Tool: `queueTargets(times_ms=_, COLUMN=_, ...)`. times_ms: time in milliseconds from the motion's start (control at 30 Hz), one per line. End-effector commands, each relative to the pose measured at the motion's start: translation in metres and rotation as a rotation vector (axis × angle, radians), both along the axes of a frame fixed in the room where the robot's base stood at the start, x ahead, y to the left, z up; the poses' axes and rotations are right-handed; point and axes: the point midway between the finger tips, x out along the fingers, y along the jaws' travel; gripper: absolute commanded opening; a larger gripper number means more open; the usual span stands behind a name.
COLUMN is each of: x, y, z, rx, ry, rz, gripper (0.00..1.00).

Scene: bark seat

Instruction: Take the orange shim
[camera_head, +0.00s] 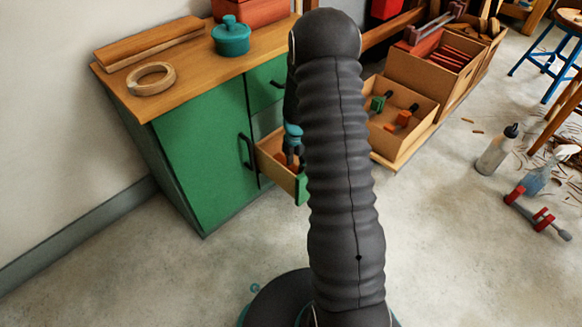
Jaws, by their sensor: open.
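I cannot make out the orange shim; no such piece shows clearly, and my arm covers part of the scene. My gripper (295,164), small and dark below a teal wrist band, points down at the pulled-out drawer (273,167) of the green cabinet (200,150). It is open, with nothing seen between its fingers. Its fingertips are over or just inside the drawer; I cannot tell how deep. The drawer's right part and much of its inside are hidden behind my gripper and arm.
A teal pot (231,38), a wooden ring (152,79) and a wooden board (150,42) are on the cabinet top. A box with clamps (402,100) stands right of my arm. A bottle (496,150) and a red clamp (537,212) are on the floor at right.

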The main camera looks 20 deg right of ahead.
Motion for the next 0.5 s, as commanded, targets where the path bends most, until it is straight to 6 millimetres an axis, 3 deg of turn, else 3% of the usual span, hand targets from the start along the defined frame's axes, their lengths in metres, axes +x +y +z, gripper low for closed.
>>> queueTargets(times_ms=133, x=0.0, y=0.0, z=-0.022, rx=0.001, ry=0.001, rz=0.0, gripper=0.44)
queueTargets(times_ms=400, x=0.0, y=-0.001, z=-0.025, rx=-0.001, ry=-0.001, rz=0.0, gripper=0.44)
queueTargets(times_ms=500, x=0.0, y=0.0, z=-0.025, rx=-0.001, ry=-0.001, rz=0.0, gripper=0.19)
